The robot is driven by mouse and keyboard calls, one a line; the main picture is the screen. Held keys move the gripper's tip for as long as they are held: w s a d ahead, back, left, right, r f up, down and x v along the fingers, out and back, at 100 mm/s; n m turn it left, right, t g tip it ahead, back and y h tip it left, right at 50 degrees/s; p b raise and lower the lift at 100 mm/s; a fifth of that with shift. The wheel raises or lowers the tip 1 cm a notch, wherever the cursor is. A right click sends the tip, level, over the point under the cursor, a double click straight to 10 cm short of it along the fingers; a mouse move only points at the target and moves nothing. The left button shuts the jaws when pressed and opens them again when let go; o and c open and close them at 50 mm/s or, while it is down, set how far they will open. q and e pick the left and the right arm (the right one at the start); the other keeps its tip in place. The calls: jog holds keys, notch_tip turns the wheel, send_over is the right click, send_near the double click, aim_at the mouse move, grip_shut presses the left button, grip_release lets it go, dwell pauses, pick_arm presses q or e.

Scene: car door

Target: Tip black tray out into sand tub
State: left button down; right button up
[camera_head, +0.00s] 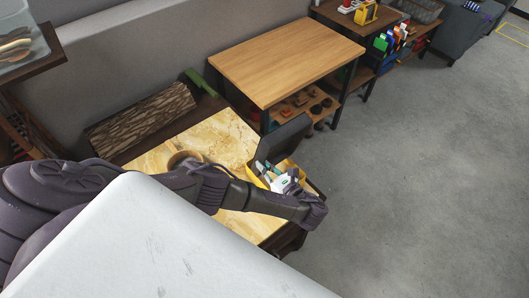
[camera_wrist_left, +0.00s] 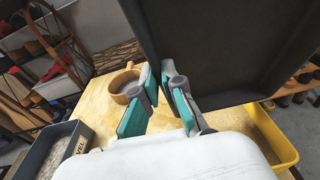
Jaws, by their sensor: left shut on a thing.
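The black tray (camera_head: 284,138) is held up on edge above the far right of the marble-topped table, tilted steeply. It fills the upper right of the left wrist view (camera_wrist_left: 235,50); its inside and any contents cannot be judged. My left gripper (camera_head: 279,174) is shut on the tray's lower edge, and its teal fingers show in the left wrist view (camera_wrist_left: 164,78). A yellow tub (camera_head: 254,175) stands just below the tray, partly hidden by my gripper. Its rim shows at right in the left wrist view (camera_wrist_left: 277,136); no sand label is visible. My right gripper is out of view.
A round wooden cup (camera_head: 185,160) stands on the table (camera_head: 215,133), left of the yellow tub. A grey bin (camera_wrist_left: 42,150), its label ending in "VEL", is at left in the left wrist view. A log (camera_head: 143,118) lies behind; a wooden shelf unit (camera_head: 285,60) stands beyond.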

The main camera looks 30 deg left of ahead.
aim_at(266, 158)
pick_arm(q)
jog(key=shift+r, duration=0.2)
dwell(0.4)
notch_tip(266, 158, up, 3)
jog(key=p, duration=0.3)
jog(key=shift+d, duration=0.15)
jog(key=shift+r, duration=0.9)
jog(key=shift+a, duration=0.2)
